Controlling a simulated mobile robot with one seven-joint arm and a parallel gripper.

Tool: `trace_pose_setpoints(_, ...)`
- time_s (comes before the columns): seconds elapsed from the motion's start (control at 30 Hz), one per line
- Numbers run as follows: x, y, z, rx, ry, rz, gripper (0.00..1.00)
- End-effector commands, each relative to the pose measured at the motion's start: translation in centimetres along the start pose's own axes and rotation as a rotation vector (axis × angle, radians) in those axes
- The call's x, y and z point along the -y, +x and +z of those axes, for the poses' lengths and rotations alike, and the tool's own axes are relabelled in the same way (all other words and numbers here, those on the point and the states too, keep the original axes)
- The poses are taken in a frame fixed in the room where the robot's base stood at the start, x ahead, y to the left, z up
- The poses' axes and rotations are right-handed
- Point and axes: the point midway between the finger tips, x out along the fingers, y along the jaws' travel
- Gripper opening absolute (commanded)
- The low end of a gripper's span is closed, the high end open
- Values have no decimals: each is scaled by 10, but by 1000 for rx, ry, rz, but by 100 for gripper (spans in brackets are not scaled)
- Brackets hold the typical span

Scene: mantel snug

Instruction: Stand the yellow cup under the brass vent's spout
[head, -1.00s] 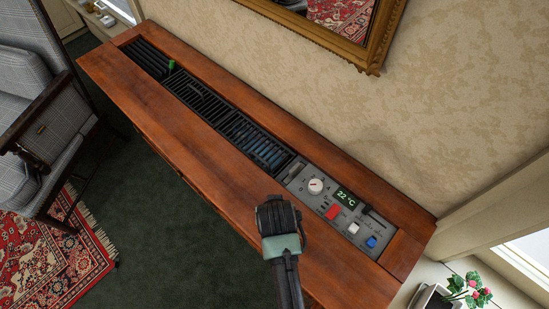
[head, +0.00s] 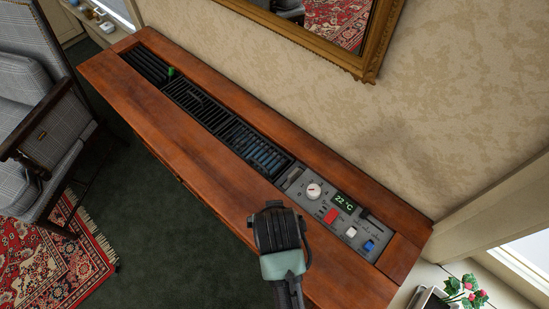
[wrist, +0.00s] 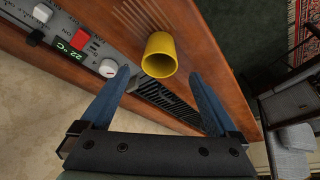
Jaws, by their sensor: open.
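The yellow cup (wrist: 160,54) shows in the wrist view on the brown wooden top, its open mouth turned towards the camera. It lies ahead of the gap between my two fingers. I cannot see it in the head view, where my gripper may cover it. My gripper (wrist: 160,82) is open and empty, with a blue finger on either side of the gap. In the head view my gripper (head: 277,228) is over the front part of the cabinet top, its fingertips hidden. I cannot make out a brass vent or spout.
The wooden cabinet (head: 165,140) has black grilles (head: 200,103) and a grey control panel (head: 322,192) set into its top. A small green knob (head: 171,72) stands on the grilles. A gilt-framed mirror (head: 372,60) hangs behind. A grey armchair (head: 60,130) stands left.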

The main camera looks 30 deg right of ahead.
Motion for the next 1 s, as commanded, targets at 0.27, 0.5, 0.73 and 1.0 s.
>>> trace_pose_setpoints(0.27, 0, -39, 0, -1, 1, 1, 95)
trace_pose_setpoints(0.5, 0, -43, 0, 1, 1, 1, 95)
trace_pose_setpoints(0.73, 12, -59, -39, -118, -21, -26, 95)
trace_pose_setpoints(1.0, 84, -217, -214, -784, -113, -187, 95)
